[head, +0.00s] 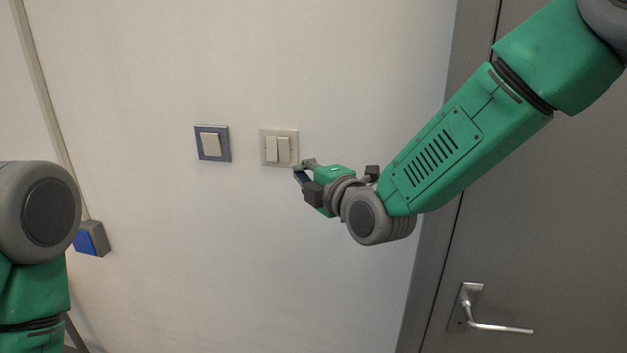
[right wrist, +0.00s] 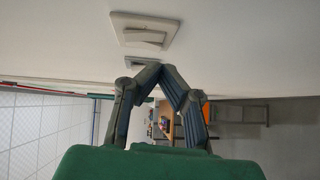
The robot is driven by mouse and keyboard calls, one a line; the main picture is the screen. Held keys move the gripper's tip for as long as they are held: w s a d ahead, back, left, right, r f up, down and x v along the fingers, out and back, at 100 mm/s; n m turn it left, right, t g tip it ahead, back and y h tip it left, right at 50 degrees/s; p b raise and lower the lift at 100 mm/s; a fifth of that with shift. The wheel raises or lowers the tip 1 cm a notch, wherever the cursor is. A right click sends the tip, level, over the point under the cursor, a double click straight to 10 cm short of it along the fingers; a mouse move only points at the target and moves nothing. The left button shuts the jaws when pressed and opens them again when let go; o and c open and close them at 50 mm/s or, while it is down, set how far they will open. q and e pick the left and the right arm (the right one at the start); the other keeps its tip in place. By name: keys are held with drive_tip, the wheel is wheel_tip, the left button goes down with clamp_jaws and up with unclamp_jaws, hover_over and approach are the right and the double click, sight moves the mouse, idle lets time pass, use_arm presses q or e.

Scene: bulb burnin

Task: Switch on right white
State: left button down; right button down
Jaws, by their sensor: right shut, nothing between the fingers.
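A white double switch (head: 279,137) is on the wall in the middle of the head view. It has two upright white rockers side by side, the right white rocker (head: 284,150) being nearest my right gripper. My right gripper (head: 301,170) is just below and right of the plate, its fingers shut and empty. In the right wrist view, the shut fingertips (right wrist: 169,70) are below a pale switch plate (right wrist: 145,33). I cannot tell whether they touch the wall. My left gripper is out of view.
A single white switch in a blue-grey frame (head: 212,143) is to the left on the same wall. A grey and blue wall box (head: 91,239) is lower left. A grey door with a metal handle (head: 468,310) is at the right. The wall below the switches is bare.

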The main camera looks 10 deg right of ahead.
drive_tip(key=v, duration=0.5)
drive_tip(key=shift+a, duration=0.15)
drive_tip(key=shift+f, duration=0.1)
